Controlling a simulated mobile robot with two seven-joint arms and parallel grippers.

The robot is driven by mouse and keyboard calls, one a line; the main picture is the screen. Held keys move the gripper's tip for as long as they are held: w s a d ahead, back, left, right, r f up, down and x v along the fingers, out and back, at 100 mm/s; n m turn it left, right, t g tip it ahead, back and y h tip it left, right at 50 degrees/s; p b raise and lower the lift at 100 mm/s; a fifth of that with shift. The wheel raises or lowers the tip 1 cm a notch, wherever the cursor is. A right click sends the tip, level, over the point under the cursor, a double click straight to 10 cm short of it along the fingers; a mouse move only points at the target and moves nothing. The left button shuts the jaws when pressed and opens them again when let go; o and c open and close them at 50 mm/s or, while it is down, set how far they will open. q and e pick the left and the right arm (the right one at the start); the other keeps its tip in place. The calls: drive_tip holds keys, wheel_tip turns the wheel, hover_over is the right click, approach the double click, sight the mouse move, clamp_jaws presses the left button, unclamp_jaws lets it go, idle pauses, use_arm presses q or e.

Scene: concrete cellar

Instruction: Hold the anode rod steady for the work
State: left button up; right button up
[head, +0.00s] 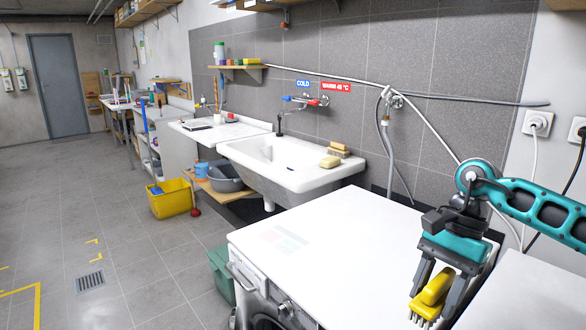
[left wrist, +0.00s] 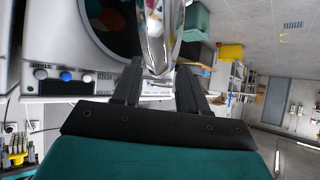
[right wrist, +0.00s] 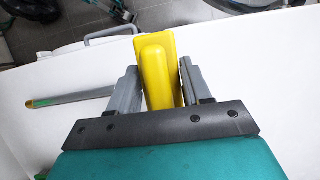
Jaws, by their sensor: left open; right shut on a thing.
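My right gripper (head: 438,303) is shut on a yellow brush (head: 436,287) with bristles at its lower end. In the right wrist view the brush (right wrist: 156,68) stands between the fingers, above a white surface. A thin grey rod (right wrist: 75,97) with a green and orange tip, perhaps the anode rod, shows left of the right fingers; its other end is hidden behind a finger. My left gripper (left wrist: 157,85) is open in front of a washing machine's round door (left wrist: 110,25). A shiny metal edge (left wrist: 156,38) shows beyond its fingers. The left gripper is outside the head view.
The white machine top (head: 320,225) is largely clear in the head view. A sink (head: 285,165) with a sponge (head: 330,161) stands behind it. A yellow bucket (head: 171,198) and a green bin (head: 219,270) stand on the floor. Hoses hang along the wall.

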drive_tip(key=s+a+f+n+g+h, duration=0.1)
drive_tip(key=s+a+f+n+h, duration=0.2)
drive_tip(key=n, duration=0.7)
drive_tip(key=shift+s+a+f+g+h, duration=0.35)
drive_tip(key=shift+s+a, duration=0.45)
drive_tip(key=shift+s, duration=0.25)
